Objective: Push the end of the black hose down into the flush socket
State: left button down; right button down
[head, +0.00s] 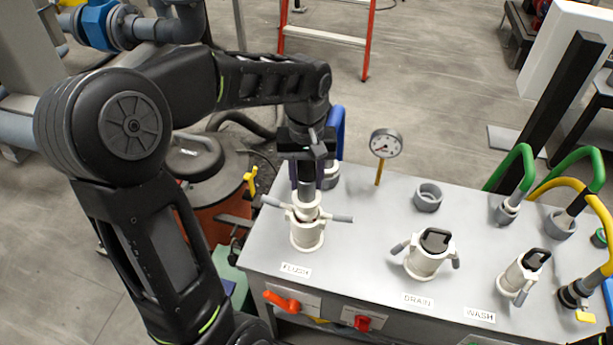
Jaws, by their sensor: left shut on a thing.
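My left gripper (307,172) points down over the left end of the grey bench and is shut on the end of the black hose (307,187). The hose end is upright, with a cream fitting (307,206) at its lower end. The cream flush socket (306,238) stands directly below, behind the FLUSH label (296,271), with its two grey lever arms spread out to the sides. The fitting is in line with the socket mouth and meets or overlaps its rim; how deep it sits I cannot tell.
A blue hose (337,133) stands just behind my gripper, and a gauge (386,143) to its right. The drain socket (424,258) and wash socket (519,281) have black caps. Green hoses (519,165) and a yellow hose (598,208) crowd the right end. The bench between flush and drain is clear.

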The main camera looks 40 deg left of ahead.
aim_at(307, 169)
pick_arm(q)
jog(key=shift+f+b, duration=1.7)
jog(key=shift+f, duration=0.65)
jog(key=c, duration=0.8)
grip_release()
jog(key=shift+r, duration=3.95)
jog(key=shift+f, duration=0.1)
